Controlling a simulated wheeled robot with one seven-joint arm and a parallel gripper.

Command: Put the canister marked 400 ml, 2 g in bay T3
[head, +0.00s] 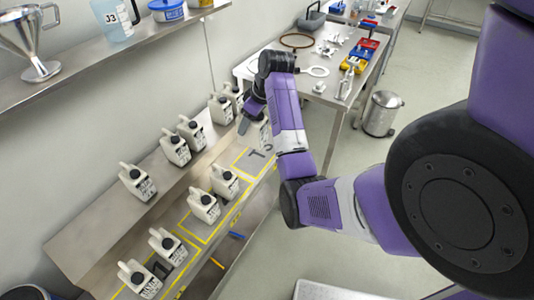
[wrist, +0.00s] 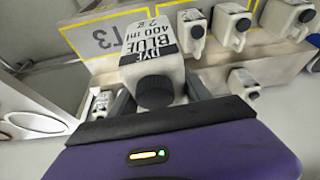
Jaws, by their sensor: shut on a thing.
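My gripper (wrist: 158,97) is shut on a white canister (wrist: 160,66) with a black cap; its label reads DYE BLUE, 400 ml, 2 g. In the head view my gripper (head: 250,112) is over the far end of the bench, and the arm partly hides the canister (head: 264,132). Bay T3 (wrist: 88,41) is a grey patch with a yellow outline. It lies just beyond the canister in the wrist view and below the gripper in the head view (head: 250,162). I cannot tell whether the canister touches the bench.
Several similar canisters stand on the back step, such as one at the left (head: 138,182). Others stand in the front bays, the nearest one (head: 224,181) close to T3. A side table (head: 330,84) with tools stands beyond. A shelf (head: 100,50) hangs above left.

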